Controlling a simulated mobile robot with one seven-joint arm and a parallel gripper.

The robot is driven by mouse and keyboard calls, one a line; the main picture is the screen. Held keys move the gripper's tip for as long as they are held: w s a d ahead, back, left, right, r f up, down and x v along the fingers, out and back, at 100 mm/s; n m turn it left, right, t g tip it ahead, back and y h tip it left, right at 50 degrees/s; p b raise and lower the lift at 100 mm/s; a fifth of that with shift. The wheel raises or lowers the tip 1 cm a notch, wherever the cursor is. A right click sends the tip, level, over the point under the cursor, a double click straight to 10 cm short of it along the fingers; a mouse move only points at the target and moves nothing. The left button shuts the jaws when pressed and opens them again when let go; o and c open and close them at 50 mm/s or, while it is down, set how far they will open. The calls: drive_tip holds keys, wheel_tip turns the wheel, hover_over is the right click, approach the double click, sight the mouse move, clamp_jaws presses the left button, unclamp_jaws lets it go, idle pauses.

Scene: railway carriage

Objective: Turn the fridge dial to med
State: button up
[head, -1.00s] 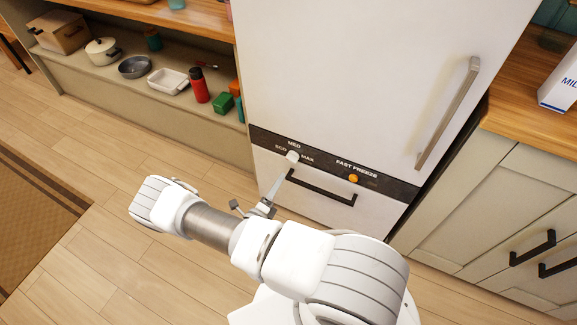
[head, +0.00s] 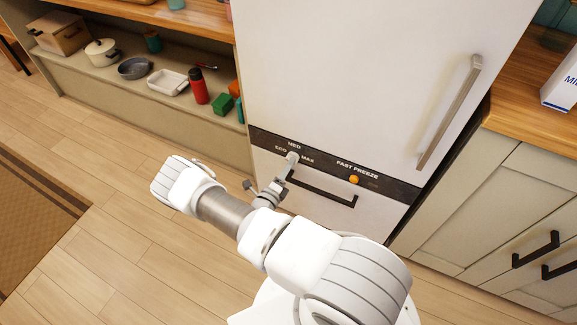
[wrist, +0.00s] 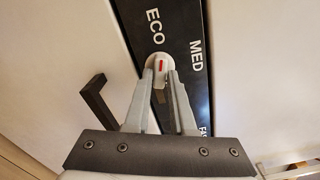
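The fridge dial (wrist: 160,63) is a white round knob with a red mark, on the black panel strip. In the wrist view the red mark points roughly toward the ECO label (wrist: 155,27); the MED label (wrist: 197,55) lies to the right. In the head view the dial (head: 292,157) sits just under MED, partly covered by my gripper (head: 286,172). In the wrist view my gripper's two fingertips (wrist: 160,75) stand on either side of the knob with a small gap between them. Whether they touch it is hard to see.
The fast freeze button (head: 354,179) is orange, right of the dial. A black drawer handle (head: 322,190) runs just below the panel, close to my gripper; it also shows left of the fingers in the wrist view (wrist: 98,100). Shelves with cookware stand to the left.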

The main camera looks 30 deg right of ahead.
clamp_jaws()
drive_tip(key=shift+m, duration=0.4)
drive_tip(key=shift+w+a+m+p, duration=0.1)
drive_tip(key=shift+m+p, duration=0.4)
drive_tip(key=shift+m, duration=2.7)
drive_tip(key=shift+w+m+p, duration=0.1)
drive_tip(key=shift+m+p, duration=0.4)
drive_tip(key=shift+m, duration=2.7)
drive_tip(key=o, duration=0.5)
unclamp_jaws()
drive_tip(key=shift+f, duration=0.1)
